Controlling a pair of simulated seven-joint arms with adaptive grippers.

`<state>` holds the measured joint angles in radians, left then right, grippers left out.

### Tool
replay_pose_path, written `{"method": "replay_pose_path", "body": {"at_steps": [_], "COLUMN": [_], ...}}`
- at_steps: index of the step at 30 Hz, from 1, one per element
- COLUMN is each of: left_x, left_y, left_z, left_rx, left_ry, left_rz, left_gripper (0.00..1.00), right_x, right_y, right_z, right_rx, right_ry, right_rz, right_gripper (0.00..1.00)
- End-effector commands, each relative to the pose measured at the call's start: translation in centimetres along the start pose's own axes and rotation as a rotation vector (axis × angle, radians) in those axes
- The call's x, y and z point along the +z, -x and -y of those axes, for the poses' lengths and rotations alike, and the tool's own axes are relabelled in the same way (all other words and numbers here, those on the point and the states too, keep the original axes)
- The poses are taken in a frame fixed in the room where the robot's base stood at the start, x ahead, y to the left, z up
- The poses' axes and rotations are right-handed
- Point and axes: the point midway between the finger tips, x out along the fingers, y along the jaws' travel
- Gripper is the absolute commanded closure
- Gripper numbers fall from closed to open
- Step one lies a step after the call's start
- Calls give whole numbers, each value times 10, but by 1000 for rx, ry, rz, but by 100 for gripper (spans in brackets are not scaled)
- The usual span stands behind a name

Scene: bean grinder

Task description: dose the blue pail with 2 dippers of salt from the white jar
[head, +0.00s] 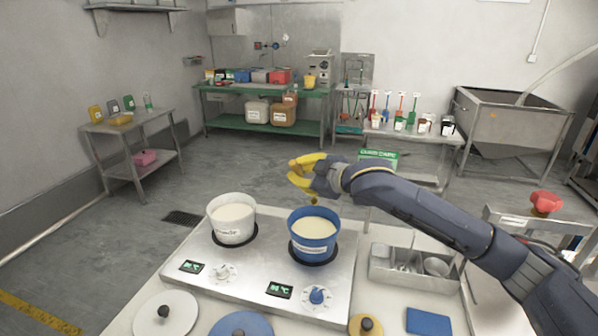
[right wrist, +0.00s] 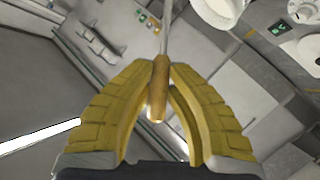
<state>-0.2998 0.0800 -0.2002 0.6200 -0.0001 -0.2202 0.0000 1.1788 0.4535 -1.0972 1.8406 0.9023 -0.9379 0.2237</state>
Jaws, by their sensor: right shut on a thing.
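The blue pail (head: 300,247) stands on the right hob of the steel stove and holds a pale cream content. My right gripper (head: 303,172), with yellow fingers, is above and just behind it. In the right wrist view this gripper (right wrist: 158,88) is shut on the wooden handle of a dipper (right wrist: 157,98). The dipper's thin metal shaft runs on away from the fingers, and its bowl cannot be made out. Several small jars stand on the back right table; I cannot tell which is the white salt jar. My left gripper is not in view.
A white pot (head: 232,232) with pale content stands on the left hob, left of the blue pail. A steel tray (head: 385,279) with utensils sits right of the stove. Lids (head: 166,316) lie along the front. A steel table (head: 430,134) with jars stands behind my right arm.

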Motion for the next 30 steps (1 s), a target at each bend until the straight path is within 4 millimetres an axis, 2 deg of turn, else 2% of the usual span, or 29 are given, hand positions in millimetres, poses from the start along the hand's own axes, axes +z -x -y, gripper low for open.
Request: {"method": "replay_pose_path", "body": {"at_steps": [30], "left_x": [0], "left_y": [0], "left_z": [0], "left_rx": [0], "left_ry": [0], "left_rz": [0], "left_gripper": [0], "right_x": [17], "right_y": [-14], "right_z": [-91], "right_rx": [-205], "right_ry": [-478], "right_rz": [32], "right_gripper": [100]}}
